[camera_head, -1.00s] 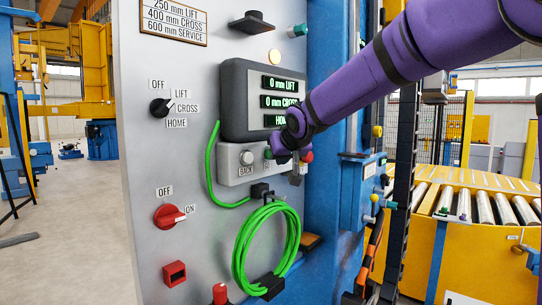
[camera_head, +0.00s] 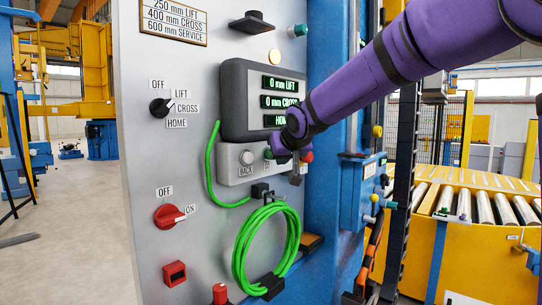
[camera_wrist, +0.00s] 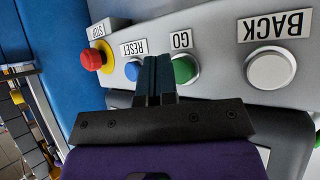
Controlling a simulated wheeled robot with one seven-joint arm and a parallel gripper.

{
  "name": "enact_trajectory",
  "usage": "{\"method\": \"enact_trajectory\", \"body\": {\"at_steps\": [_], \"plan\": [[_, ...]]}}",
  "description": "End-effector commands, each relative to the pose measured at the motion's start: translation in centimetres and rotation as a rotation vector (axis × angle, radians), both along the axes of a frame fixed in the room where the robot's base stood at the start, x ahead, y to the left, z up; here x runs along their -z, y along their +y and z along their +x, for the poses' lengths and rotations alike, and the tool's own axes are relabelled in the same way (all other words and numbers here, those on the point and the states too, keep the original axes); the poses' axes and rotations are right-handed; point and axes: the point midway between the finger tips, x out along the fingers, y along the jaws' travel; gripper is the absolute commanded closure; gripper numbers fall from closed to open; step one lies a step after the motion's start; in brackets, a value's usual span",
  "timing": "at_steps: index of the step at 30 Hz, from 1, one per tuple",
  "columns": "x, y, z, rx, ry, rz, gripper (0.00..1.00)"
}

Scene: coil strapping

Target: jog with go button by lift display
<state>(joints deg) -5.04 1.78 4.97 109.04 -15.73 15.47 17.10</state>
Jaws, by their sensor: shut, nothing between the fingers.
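The green GO button (camera_wrist: 185,68) sits between the BACK button (camera_wrist: 270,70) and the blue RESET button (camera_wrist: 132,70) in the wrist view. My gripper (camera_wrist: 156,62) is shut and empty. Its fingertips overlap the left edge of GO in that view; I cannot tell whether they touch it. In the head view, my gripper (camera_head: 297,160) is at the button box, below the display (camera_head: 240,92). The lift display line (camera_head: 284,85) reads 0 mm LIFT. The cross line also reads 0 mm. The third line is partly hidden by my arm.
A red STOP button (camera_wrist: 92,60) is beyond RESET. The black selector (camera_head: 160,107) points up-right, toward LIFT or CROSS. A red switch (camera_head: 168,216) is lower on the panel. A coiled green cable (camera_head: 240,260) hangs below the button box. A plate (camera_head: 173,18) lists 250 mm LIFT.

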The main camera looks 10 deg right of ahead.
Motion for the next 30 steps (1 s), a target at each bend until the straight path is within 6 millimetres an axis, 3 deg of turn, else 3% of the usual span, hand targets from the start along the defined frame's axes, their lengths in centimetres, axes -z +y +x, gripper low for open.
{"method": "enact_trajectory", "body": {"at_steps": [30], "plan": [[-0.06, 0.52, 0.67, -0.001, -0.001, 0.001, 1.00]]}}
